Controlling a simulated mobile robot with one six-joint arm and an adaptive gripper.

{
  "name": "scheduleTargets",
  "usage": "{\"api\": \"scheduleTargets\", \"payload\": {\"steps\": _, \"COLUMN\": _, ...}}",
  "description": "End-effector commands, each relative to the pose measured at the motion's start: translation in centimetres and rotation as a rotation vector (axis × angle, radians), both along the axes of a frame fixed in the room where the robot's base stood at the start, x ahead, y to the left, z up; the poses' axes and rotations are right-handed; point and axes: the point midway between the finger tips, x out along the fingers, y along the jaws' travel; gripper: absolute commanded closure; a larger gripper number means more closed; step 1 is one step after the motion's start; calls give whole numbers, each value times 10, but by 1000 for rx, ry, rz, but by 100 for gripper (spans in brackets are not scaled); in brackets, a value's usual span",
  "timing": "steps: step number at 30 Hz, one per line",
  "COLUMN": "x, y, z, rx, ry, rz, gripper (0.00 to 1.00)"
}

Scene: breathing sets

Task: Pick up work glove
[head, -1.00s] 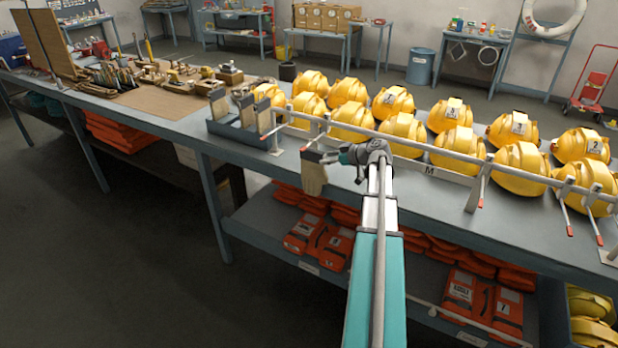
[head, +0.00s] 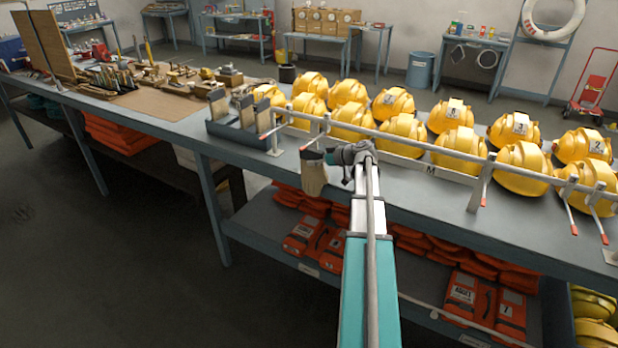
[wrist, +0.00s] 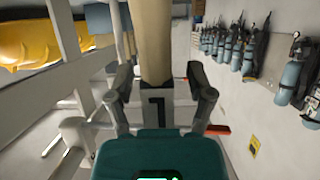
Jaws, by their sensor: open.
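A tan work glove (head: 315,180) with a dark grey cuff hangs at the front edge of the long bench, by the rail with red-tipped pegs. What holds it up is hard to see. My gripper (head: 336,157) is right beside it, on its right. In the wrist view the tan glove (wrist: 155,42) and its grey cuff with a dark mark lie between the two fingers of my gripper (wrist: 161,73). The fingers are spread, one on each side, with gaps visible.
The white rail (head: 400,141) with red-tipped pegs runs along the bench (head: 165,112). Rows of yellow helmets (head: 459,146) stand behind it. A grey rack (head: 240,136) with tan upright pieces stands left of the glove. Orange packs (head: 336,249) lie on the shelf below.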

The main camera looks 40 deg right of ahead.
Motion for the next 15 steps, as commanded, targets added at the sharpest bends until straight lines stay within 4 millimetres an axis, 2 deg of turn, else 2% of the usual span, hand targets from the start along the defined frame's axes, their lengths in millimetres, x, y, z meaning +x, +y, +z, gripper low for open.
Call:
{"api": "scheduleTargets", "payload": {"steps": 11, "x": 0, "y": 0, "z": 0, "rx": 0, "ry": 0, "rz": 0, "gripper": 31}}
{"api": "scheduleTargets", "payload": {"steps": 15, "x": 0, "y": 0, "z": 0, "rx": 0, "ry": 0, "rz": 0, "gripper": 56}}
